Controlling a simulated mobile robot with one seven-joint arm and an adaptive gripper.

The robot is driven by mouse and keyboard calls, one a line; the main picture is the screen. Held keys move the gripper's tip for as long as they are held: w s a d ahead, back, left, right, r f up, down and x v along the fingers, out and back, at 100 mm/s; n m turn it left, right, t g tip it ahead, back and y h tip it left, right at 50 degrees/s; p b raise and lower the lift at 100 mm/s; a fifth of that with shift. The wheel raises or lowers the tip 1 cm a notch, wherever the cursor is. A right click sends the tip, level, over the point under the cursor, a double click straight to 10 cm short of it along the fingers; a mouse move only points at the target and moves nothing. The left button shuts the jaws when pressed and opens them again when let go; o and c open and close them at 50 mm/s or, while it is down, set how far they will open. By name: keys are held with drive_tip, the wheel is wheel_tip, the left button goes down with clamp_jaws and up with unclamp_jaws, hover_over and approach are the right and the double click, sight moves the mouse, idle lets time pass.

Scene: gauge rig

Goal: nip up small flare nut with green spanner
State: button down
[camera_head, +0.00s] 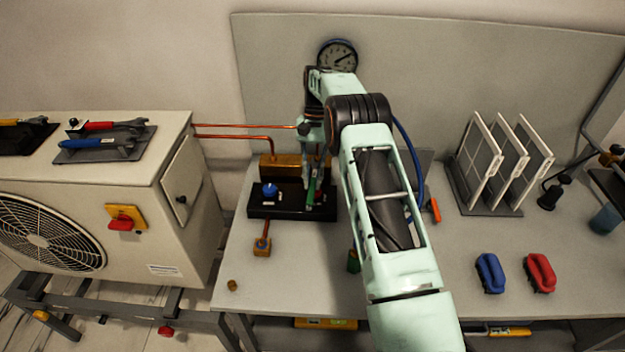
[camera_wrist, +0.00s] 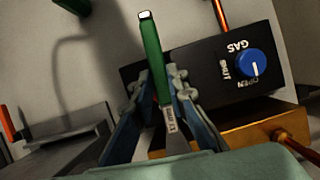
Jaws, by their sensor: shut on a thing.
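The green spanner (camera_wrist: 152,60) is between the two blue fingers of my gripper (camera_wrist: 160,115). In the wrist view its green handle points up the picture, and its grey metal part with a small label runs down between the fingers. In the head view the green spanner (camera_head: 312,187) shows as a thin green strip at my gripper (camera_head: 314,195), which is over the right part of the black valve box (camera_head: 262,208). The spanner's jaw end is hidden. I cannot make out the small flare nut or whether the spanner touches it.
A blue gas knob (camera_head: 270,190) is on the box, left of my gripper. A brass block (camera_head: 280,166) and copper pipes (camera_head: 232,137) are behind. A gauge (camera_head: 337,56) is on the back panel. Red and blue brushes (camera_head: 540,272) lie at the right; the bench between is partly clear.

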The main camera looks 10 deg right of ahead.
drive_tip(key=shift+w+d, duration=0.15)
drive_tip(key=shift+w, duration=0.25)
idle(0.3)
drive_tip(key=c, duration=2.5)
unclamp_jaws()
drive_tip(key=shift+c, duration=0.2)
clamp_jaws()
drive_tip(key=shift+w+a+m+y, duration=0.25)
drive_tip(key=shift+a+m, duration=0.35)
drive_tip(key=shift+m, duration=0.05)
drive_tip(key=shift+w+a+m+y, duration=0.25)
drive_tip(key=shift+a+m, duration=0.3)
drive_tip(key=shift+m, duration=0.1)
drive_tip(key=shift+w+a+m, duration=0.2)
drive_tip(key=shift+a+m, duration=0.1)
drive_tip(key=shift+m, duration=0.1)
drive_tip(key=shift+s+d+n, duration=0.4)
drive_tip(key=shift+d+n, duration=0.35)
drive_tip(key=shift+n, duration=0.15)
